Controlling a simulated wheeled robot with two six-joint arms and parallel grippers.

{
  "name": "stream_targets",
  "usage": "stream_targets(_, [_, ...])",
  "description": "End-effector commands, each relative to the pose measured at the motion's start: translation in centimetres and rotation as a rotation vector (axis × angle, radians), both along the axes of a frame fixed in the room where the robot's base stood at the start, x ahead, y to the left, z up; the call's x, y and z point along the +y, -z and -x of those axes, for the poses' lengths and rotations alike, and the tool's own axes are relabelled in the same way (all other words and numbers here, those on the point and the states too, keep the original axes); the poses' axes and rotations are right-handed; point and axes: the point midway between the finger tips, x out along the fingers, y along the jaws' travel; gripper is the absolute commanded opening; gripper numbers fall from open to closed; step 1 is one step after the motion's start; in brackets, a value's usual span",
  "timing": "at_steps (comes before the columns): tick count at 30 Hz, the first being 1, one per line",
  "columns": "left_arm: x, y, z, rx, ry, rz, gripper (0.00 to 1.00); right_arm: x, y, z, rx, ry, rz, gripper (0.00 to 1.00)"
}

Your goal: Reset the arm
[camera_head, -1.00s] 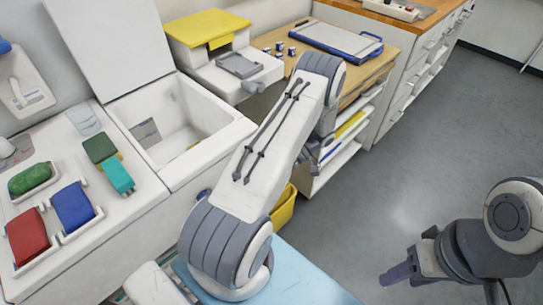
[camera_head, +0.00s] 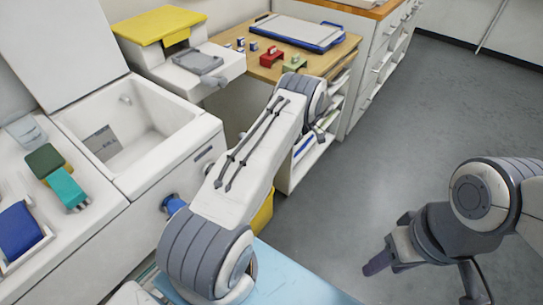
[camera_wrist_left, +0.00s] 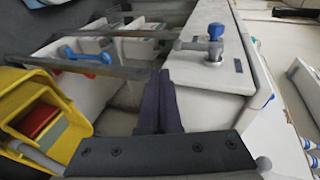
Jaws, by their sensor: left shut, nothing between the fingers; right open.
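My left arm (camera_head: 245,165) reaches from the bottom of the head view toward the wooden table. Its gripper is mostly hidden behind the arm there. In the left wrist view my left gripper (camera_wrist_left: 160,95) shows two dark fingers pressed together with nothing between them. My right gripper (camera_head: 377,263) hangs over the grey floor at the lower right of the head view, away from any furniture. It is open and empty.
A white cabinet with an open bin (camera_head: 150,130) stands left of my left arm. The wooden table (camera_head: 318,66) holds a red holder (camera_head: 271,57), a green holder (camera_head: 295,63) and a blue-edged board (camera_head: 295,31). A yellow bin (camera_wrist_left: 45,115) is left of the left fingers. The floor at right is clear.

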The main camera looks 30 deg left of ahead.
Motion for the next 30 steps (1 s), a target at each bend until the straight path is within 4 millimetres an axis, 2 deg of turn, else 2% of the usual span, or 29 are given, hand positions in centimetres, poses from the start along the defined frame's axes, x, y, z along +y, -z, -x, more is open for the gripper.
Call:
stream_targets(20, [-0.3, -0.3, -0.4, -0.006, 0.006, 0.006, 0.00, 0.0, 0.0, 0.0, 0.000, 0.000, 0.000, 0.50])
stream_targets(23, [-1.4, -2.0, -0.8, -0.034, 0.045, 0.057, 0.00, 0.0, -0.6, 0.0, 0.000, 0.000, 0.000, 0.50])
stream_targets(25, [-3.0, -4.1, -1.3, -0.071, 0.104, 0.129, 0.00, 0.0, -1.3, 0.0, 0.000, 0.000, 0.000, 0.50])
stream_targets(30, [-9.2, -10.7, -1.3, -0.188, 0.333, 0.399, 0.00, 0.0, -3.3, 0.0, 0.000, 0.000, 0.000, 0.50])
